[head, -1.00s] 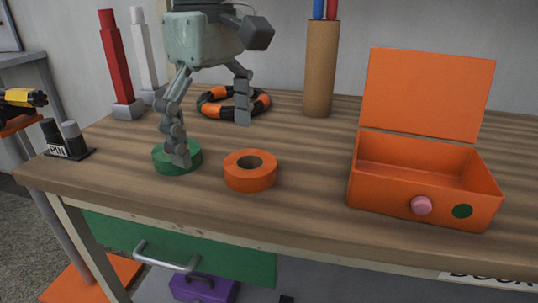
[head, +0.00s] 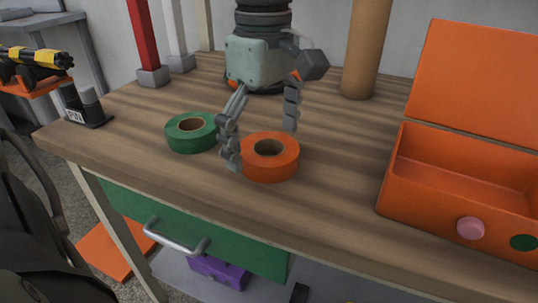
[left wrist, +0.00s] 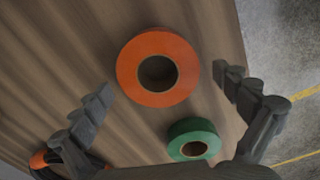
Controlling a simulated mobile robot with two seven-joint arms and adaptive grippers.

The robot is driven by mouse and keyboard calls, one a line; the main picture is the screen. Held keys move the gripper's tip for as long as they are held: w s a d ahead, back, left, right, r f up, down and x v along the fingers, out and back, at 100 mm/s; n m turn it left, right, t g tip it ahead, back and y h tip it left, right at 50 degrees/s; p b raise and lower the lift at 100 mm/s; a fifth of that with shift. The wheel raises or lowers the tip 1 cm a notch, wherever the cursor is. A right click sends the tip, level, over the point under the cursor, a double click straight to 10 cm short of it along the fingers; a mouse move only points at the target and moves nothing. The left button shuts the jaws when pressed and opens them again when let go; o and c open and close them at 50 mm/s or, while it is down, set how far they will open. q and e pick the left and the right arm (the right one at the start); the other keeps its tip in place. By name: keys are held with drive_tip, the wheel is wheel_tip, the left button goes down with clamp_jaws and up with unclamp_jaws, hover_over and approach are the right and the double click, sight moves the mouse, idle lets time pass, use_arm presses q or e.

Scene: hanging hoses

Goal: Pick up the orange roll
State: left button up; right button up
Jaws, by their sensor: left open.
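The orange roll (head: 270,166) lies flat on the wooden table near its front edge. It also shows in the left wrist view (left wrist: 133,78), ahead of the fingertips and between their lines. My left gripper (head: 262,142) is open and empty. In the head view one finger overlaps the roll's left side and the other stands behind its right side. I cannot tell whether either finger touches it. My right gripper is not in view.
A green roll (head: 190,140) lies just left of the orange one. An open orange box (head: 425,203) stands at the right. A cardboard tube (head: 366,50) stands behind. A black-and-orange ring is mostly hidden behind my gripper. Bare table lies between roll and box.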

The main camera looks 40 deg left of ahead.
use_arm(q)
drive_tip(key=shift+f, duration=0.2)
drive_tip(key=c, duration=1.3)
drive_tip(key=shift+r, duration=0.1)
drive_tip(key=shift+c, duration=0.2)
